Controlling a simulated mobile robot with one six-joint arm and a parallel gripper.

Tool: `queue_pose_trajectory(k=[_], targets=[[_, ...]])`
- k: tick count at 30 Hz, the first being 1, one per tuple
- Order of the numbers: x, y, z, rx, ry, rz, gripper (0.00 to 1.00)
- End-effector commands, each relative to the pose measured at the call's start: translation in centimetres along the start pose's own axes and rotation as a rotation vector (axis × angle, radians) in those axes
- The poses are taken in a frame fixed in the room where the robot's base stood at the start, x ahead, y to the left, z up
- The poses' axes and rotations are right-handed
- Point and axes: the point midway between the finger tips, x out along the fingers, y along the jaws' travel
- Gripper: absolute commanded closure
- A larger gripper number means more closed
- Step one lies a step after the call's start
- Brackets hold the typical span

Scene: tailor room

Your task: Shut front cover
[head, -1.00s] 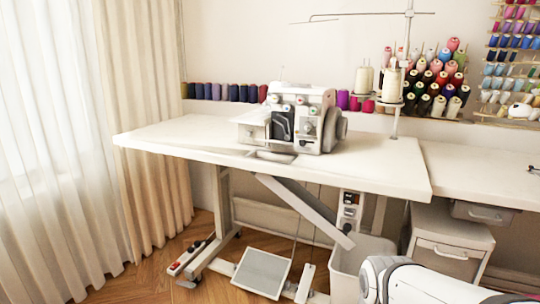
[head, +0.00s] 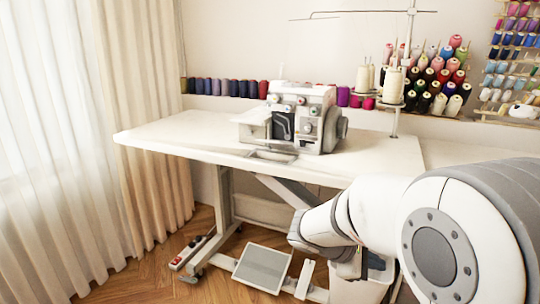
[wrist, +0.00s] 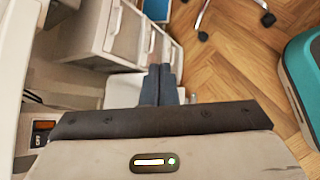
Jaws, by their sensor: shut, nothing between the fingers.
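A white sewing machine (head: 318,98) stands upright on the white table (head: 190,137), near its middle. Its front shows a dark area (head: 284,126) beside the threading dials. A grey frame-like piece (head: 272,155) lies low in front of it. I cannot tell for sure which part is the front cover or how far it stands open. In the wrist view, my gripper (wrist: 158,84) has its two dark fingers together with nothing between them. It points down past drawers toward the floor, away from the machine. In the head view, my arm hides the right end of the table.
White drawers (wrist: 122,35) stand close to my gripper in the wrist view. A thread stand with cones (head: 394,85) rises behind the machine. A foot pedal (head: 262,267) lies on the floor. A teal object (wrist: 304,85) is at right in the wrist view. The left tabletop is clear.

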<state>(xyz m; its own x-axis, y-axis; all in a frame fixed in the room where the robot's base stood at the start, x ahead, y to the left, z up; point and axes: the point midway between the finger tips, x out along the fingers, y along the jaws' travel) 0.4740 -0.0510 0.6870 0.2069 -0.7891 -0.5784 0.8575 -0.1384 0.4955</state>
Motion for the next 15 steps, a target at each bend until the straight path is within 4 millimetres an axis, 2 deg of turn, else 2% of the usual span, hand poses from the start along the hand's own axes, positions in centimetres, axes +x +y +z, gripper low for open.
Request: queue_pose_trajectory(k=[1, 3, 5, 7, 10, 12, 15], targets=[[-1.1, 2.9, -1.3, -0.106, -0.047, 0.108, 1.00], [-3.0, 6.6, -3.2, -0.238, -0.117, 0.267, 1.00], [-5.0, 9.6, -5.3, -0.342, -0.181, 0.408, 1.00], [-7.9, 12.7, -8.1, -0.448, -0.256, 0.574, 1.00], [-12.8, 15.8, -12.4, -0.570, -0.359, 0.802, 1.00], [-16.1, 16.9, -15.2, -0.629, -0.423, 0.944, 1.00], [-20.1, 17.6, -18.6, -0.682, -0.495, 1.109, 1.00]])
